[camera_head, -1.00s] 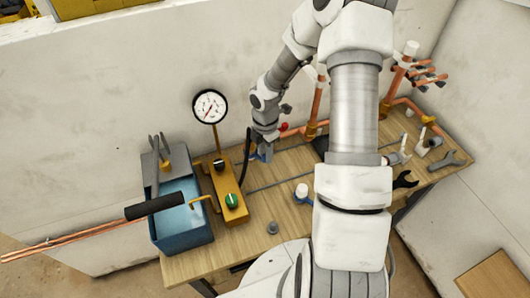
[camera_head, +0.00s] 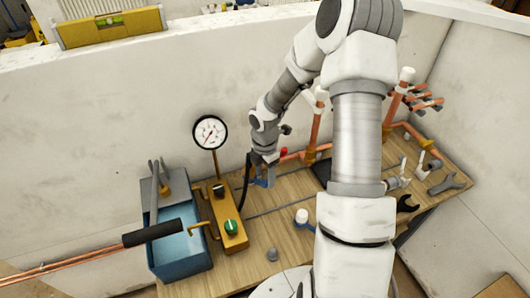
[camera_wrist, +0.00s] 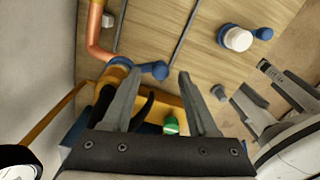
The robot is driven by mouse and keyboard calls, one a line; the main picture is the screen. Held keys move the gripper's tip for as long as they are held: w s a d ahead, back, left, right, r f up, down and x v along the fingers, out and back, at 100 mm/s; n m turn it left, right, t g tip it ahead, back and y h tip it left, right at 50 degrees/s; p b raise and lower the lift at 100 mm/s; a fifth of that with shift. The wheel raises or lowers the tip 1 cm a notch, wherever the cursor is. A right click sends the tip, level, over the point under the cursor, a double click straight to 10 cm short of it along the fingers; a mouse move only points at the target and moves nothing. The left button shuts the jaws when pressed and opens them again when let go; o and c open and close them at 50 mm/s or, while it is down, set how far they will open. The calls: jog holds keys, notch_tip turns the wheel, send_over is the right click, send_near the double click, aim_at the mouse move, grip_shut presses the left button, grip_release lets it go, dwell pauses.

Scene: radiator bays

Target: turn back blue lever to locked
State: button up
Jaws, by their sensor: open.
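The blue lever (camera_wrist: 150,69) shows in the wrist view. It runs from a valve on the copper pipe (camera_wrist: 97,45) to a rounded blue end. My gripper (camera_wrist: 158,73) is open, and the lever's rounded end shows between its fingertips. I cannot tell whether a finger touches it. In the head view my gripper (camera_head: 262,172) points down at the bench's back left, and blue parts (camera_head: 264,181) show at its tip. My wrist hides most of the valve there.
A pressure gauge (camera_head: 210,132) stands on a yellow block with a green knob (camera_head: 231,227), left of my gripper. Beside it is a blue tank (camera_head: 181,251). A white-topped blue fitting (camera_head: 302,216) stands in front. Spanners (camera_head: 446,184) lie at the right.

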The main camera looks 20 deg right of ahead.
notch_tip(320, 180, up, 16)
jog(key=shift+f+p, duration=0.2)
jog(key=shift+p, duration=0.1)
dwell(0.3)
